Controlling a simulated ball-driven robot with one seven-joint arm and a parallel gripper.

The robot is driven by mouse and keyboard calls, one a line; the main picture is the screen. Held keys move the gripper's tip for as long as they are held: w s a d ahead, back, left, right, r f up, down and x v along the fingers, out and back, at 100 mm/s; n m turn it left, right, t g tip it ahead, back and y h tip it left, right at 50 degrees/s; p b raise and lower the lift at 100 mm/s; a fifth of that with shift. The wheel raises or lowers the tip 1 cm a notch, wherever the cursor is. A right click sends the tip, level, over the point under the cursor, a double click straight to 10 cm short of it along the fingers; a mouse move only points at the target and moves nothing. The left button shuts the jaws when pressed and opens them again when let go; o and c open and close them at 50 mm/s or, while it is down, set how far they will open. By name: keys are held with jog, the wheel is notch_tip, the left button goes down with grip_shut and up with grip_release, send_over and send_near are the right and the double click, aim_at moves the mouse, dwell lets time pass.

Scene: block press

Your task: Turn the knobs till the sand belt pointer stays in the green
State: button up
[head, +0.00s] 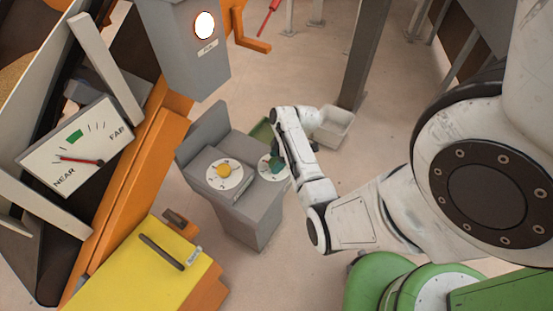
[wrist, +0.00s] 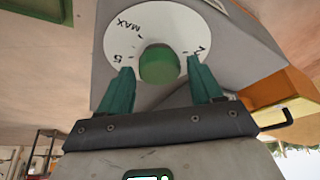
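The gauge (head: 75,160) at the left of the head view has a white face marked NEAR and FAR. Its red pointer (head: 80,160) lies on the NEAR side of the green band (head: 74,136), outside it. A grey pedestal (head: 245,215) carries a yellow knob (head: 223,170) and a green knob (wrist: 160,64), each on a white numbered dial. My gripper (wrist: 159,75) is at the green knob, one teal finger on each side. Small gaps show between fingers and knob, so it looks open. In the head view my arm partly hides the green knob.
A lit white lamp (head: 204,25) is on a grey box behind the pedestal. A yellow block (head: 155,270) with a dark handle stands front left, beside the orange frame (head: 130,190). A pale bin (head: 334,127) and a post (head: 362,55) stand behind my arm.

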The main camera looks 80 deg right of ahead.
jog(key=c, duration=0.8)
jog(key=shift+c, duration=0.2)
